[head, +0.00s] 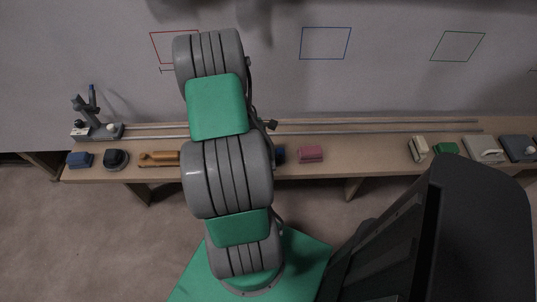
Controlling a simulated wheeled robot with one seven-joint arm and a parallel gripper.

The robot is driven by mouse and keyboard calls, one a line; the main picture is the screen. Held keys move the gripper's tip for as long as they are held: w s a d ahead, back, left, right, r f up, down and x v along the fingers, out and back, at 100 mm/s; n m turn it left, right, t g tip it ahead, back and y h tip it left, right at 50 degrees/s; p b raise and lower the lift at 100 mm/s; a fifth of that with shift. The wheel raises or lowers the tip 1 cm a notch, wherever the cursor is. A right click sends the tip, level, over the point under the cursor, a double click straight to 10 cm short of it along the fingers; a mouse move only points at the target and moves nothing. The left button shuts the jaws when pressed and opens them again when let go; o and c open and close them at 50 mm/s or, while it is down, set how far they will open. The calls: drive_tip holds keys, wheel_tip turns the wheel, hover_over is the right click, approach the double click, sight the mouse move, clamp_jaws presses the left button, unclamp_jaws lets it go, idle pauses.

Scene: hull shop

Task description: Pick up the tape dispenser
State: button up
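I cannot tell for certain which thing is the tape dispenser. A dark rounded item with a pale top (115,158) sits near the left end of the bench. A grey-blue item with a small white part (517,147) sits at the right end. Either could be it; both are small in the head view. My arm rises through the middle of the view and covers part of the bench. My gripper cannot be made out; it seems hidden behind the arm links.
The long wooden bench (365,155) runs along the wall, with rails at its back. On it are a blue block (79,159), an orange-brown tool (160,158), a pink block (311,154), a cream item (418,148), a green block (446,149) and a white item (483,148). A grey stand (95,122) stands at back left.

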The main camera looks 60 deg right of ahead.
drive_tip(key=c, duration=1.3)
drive_tip(key=shift+o, duration=0.2)
drive_tip(key=shift+r, duration=0.1)
